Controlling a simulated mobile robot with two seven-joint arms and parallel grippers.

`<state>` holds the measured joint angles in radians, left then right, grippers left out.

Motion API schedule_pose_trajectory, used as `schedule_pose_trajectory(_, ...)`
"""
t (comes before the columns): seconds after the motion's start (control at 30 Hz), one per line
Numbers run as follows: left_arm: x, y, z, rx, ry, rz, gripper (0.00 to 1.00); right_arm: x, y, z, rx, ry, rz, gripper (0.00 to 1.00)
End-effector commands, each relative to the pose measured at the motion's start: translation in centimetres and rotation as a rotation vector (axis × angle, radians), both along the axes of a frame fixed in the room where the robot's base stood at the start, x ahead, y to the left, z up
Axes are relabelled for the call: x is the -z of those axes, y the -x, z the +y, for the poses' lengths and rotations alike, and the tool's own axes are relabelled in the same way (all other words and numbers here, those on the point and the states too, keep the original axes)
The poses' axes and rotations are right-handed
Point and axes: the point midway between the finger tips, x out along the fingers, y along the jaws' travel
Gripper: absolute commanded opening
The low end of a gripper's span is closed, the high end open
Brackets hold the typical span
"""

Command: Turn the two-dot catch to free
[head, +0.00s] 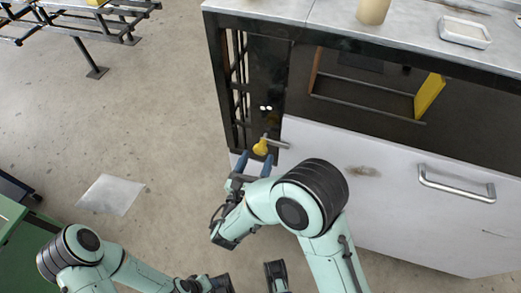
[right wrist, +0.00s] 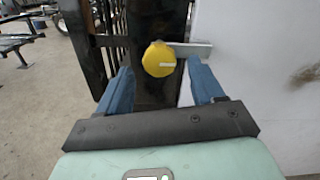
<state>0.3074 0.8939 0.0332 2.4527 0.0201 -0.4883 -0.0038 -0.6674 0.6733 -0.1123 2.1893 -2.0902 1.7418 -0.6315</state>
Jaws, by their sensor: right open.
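The two-dot catch has a round yellow knob (head: 261,147) with a grey metal bar pointing right, over the edge of the pale door panel (head: 335,160). Two white dots (head: 265,107) mark the dark post above it. In the right wrist view the knob (right wrist: 159,59) faces me, with a short, roughly level pale mark on it. My right gripper (head: 252,164) is open just in front of the knob. In the right wrist view its blue fingers stand left and right of the knob, with no clear contact. My left gripper (head: 212,285) is low at the bottom edge, partly cut off.
The bench top (head: 290,12) carries a tan cylinder (head: 373,10) and a pale tray (head: 465,31). A yellow piece (head: 429,95) stands in the open bay below. The panel has a metal handle (head: 456,190).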

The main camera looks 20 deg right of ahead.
Motion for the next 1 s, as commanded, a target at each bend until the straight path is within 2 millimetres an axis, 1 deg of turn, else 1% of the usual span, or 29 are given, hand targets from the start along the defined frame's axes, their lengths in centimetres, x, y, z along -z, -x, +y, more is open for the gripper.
schedule_pose_trajectory(0.03,0.2,-0.1,0.1,-0.002,-0.001,-0.003,0.43,0.0,-0.8,-0.7,0.005,0.001,-0.001,0.67)
schedule_pose_trajectory(0.1,0.2,-0.2,0.1,-0.003,-0.004,-0.006,0.43,0.1,-1.7,-1.2,0.003,0.000,-0.001,0.67)
schedule_pose_trajectory(0.23,0.4,-0.4,0.2,-0.006,-0.006,-0.012,0.43,0.0,-2.8,-1.9,0.001,0.000,0.000,0.67)
schedule_pose_trajectory(0.4,0.4,-0.5,0.3,-0.007,-0.007,-0.014,0.43,0.0,-3.4,-2.3,0.000,0.000,0.001,0.67)
schedule_pose_trajectory(0.63,0.4,-0.5,0.3,-0.007,-0.007,-0.015,0.43,0.0,-3.4,-2.3,0.000,0.000,0.001,0.67)
schedule_pose_trajectory(0.67,0.4,-0.5,0.3,-0.007,-0.007,-0.015,0.43,0.0,-3.4,-2.3,0.000,0.000,0.001,0.57)
schedule_pose_trajectory(0.7,0.4,-0.5,0.3,-0.007,-0.007,-0.015,0.43,0.0,-3.4,-2.3,0.000,0.000,0.001,0.44)
schedule_pose_trajectory(0.77,0.4,-0.5,0.3,-0.007,-0.007,-0.014,0.43,0.0,-3.4,-2.3,0.000,0.000,0.001,0.25)
schedule_pose_trajectory(0.8,0.4,-0.5,0.3,-0.007,-0.007,-0.014,0.43,0.0,-3.4,-2.3,0.000,0.000,0.001,0.12)
schedule_pose_trajectory(0.83,0.4,-0.5,0.3,-0.007,-0.007,-0.014,0.43,0.0,-3.4,-2.3,0.000,0.000,0.001,0.02)
schedule_pose_trajectory(0.87,0.4,-0.5,0.3,-0.007,-0.007,-0.014,0.43,0.0,-3.4,-2.3,0.000,0.000,0.001,0.00)
schedule_pose_trajectory(1.0,0.3,-0.5,0.2,-0.005,-0.006,-0.013,0.43,0.0,-3.4,-2.3,0.000,0.004,0.004,0.00)
